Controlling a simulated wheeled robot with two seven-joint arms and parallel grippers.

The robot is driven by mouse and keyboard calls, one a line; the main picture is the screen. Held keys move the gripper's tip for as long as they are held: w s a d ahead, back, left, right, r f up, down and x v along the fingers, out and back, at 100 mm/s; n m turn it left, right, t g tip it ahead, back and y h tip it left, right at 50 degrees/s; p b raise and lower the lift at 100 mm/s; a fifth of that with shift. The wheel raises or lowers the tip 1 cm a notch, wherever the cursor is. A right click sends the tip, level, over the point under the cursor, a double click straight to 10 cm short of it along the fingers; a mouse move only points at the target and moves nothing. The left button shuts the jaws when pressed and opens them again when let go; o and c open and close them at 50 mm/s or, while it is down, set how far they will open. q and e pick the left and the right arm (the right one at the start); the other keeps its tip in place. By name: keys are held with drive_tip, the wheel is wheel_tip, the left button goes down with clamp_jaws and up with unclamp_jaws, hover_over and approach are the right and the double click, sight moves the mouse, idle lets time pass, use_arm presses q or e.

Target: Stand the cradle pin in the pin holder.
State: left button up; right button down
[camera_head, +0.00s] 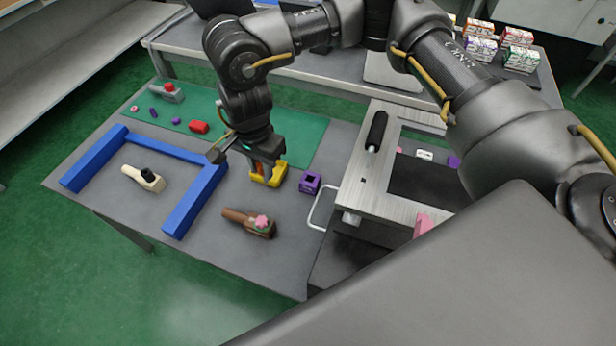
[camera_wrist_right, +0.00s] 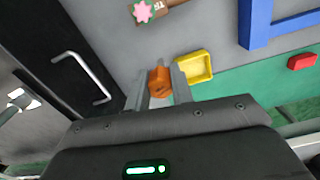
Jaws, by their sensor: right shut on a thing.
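My right gripper (camera_head: 262,163) is low over the left table, at the yellow cradle (camera_head: 277,177). In the right wrist view my right gripper (camera_wrist_right: 160,92) is shut on an orange pin (camera_wrist_right: 160,78), which I take for the cradle pin. The yellow cradle (camera_wrist_right: 196,66) lies beside the fingers there, an open shape with raised walls. The pin's lower end is hidden, so I cannot tell whether it touches the cradle. A purple block with a square hole (camera_head: 311,183), likely the pin holder, stands just right of the cradle. My left gripper is not in view.
A brown lever fixture with a pink knob (camera_head: 262,223) lies in front. A blue frame (camera_head: 190,200) and a cream lever fixture (camera_head: 145,178) are left. A green mat (camera_head: 305,140) with small red and purple parts is behind. A drawer unit with a handle (camera_head: 318,210) stands right.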

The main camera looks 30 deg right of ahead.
drive_tip(key=w+d+f+p, duration=0.1)
drive_tip(key=d+f, duration=0.2)
drive_tip(key=d, duration=0.4)
hover_over(309, 174)
drive_tip(key=s+a, duration=0.2)
wheel_tip(309, 174, down, 5)
drive_tip(key=shift+f, duration=0.1)
drive_tip(key=shift+d+f, duration=0.25)
drive_tip(key=f, duration=0.3)
drive_tip(key=shift+d+f, duration=0.1)
drive_tip(key=shift+d, duration=0.2)
drive_tip(key=shift+f, duration=0.3)
drive_tip(key=shift+f, duration=0.2)
drive_tip(key=c, duration=1.2)
unclamp_jaws()
drive_tip(key=shift+r, duration=0.1)
